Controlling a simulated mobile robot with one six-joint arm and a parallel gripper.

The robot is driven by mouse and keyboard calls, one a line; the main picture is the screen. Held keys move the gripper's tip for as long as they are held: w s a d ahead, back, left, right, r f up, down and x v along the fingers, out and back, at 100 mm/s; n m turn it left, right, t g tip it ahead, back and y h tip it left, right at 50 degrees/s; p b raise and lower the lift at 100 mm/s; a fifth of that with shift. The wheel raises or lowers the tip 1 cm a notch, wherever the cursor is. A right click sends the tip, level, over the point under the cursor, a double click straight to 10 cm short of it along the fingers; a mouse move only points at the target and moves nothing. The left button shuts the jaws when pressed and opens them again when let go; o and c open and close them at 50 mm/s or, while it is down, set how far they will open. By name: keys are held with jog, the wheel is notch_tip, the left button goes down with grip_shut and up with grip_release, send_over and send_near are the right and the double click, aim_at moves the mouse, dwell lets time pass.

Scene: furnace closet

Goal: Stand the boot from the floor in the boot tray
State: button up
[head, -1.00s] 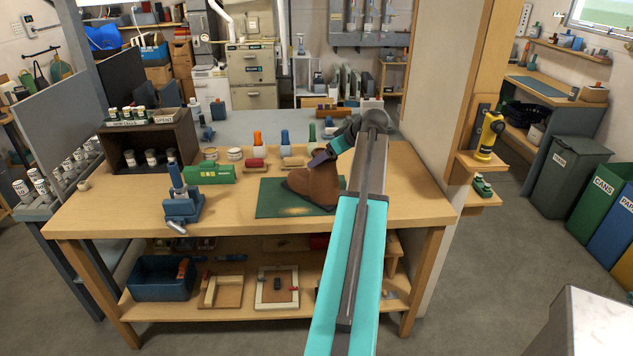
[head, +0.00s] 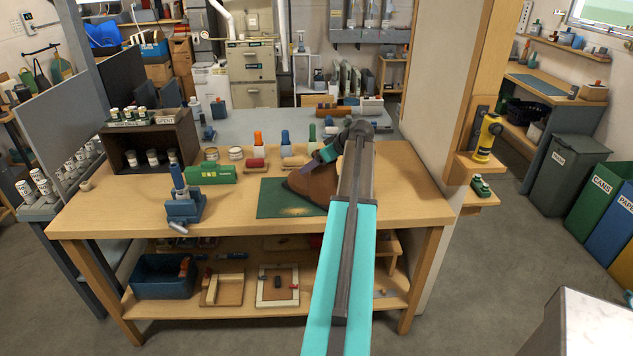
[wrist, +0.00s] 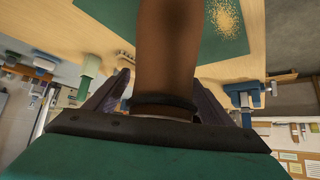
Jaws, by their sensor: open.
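A brown boot (head: 312,186) stands on a green mat (head: 274,201) on the wooden workbench, its toe toward the left. My gripper (head: 326,156) is at the top of the boot, and my arm hides the boot's right side. In the wrist view the brown boot shaft (wrist: 168,50) rises between the two dark fingers of my gripper (wrist: 160,98). The fingers are open, one on each side of the shaft; I cannot tell whether either touches it. I cannot make out a boot tray for certain.
On the workbench (head: 120,214), a blue vise-like tool (head: 182,205), a green box (head: 209,173) and a dark crate of cans (head: 150,145) stand left of the mat. A yellow flashlight-like item (head: 486,138) sits on a post shelf at right. Bins stand far right.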

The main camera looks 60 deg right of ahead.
dwell(0.4)
grip_shut()
